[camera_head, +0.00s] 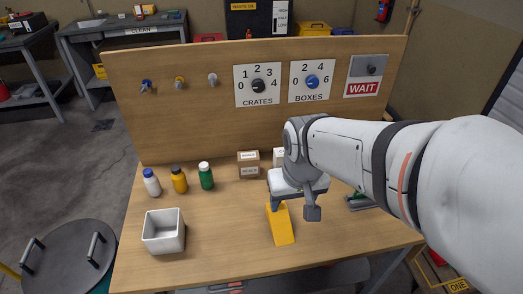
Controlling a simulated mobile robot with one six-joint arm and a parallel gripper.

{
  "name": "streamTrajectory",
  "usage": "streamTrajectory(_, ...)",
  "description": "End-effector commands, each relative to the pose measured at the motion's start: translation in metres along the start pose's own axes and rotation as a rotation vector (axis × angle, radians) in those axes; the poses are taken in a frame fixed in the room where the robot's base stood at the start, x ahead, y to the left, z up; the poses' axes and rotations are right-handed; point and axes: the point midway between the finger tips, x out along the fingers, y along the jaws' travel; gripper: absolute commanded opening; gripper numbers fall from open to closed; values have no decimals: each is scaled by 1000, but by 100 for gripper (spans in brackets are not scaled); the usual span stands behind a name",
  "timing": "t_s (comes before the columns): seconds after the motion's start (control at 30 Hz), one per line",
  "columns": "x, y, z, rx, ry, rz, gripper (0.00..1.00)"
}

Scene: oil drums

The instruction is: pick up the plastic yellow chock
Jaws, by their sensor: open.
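The yellow chock (281,226) lies on the wooden table near its front middle. It is a wedge-like block, and its upper end is partly covered by my gripper. My gripper (293,208) is open and hangs right over the chock's far end. One finger is at the chock's upper left edge and the other is off to its right. I cannot tell whether a finger touches the chock.
A white open box (164,232) stands at the table's left. A small brown box (248,165) stands near the upright panel (190,115). The table between white box and chock is clear.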

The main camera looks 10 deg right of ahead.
Motion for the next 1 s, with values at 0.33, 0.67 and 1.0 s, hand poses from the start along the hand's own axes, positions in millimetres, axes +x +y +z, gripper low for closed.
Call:
streamTrajectory(0.33,70,3,-58,-39,-132,-5,80)
streamTrajectory(0.67,128,5,-69,-60,-190,-11,80)
streamTrajectory(1.0,158,4,-65,-63,-195,-12,80)
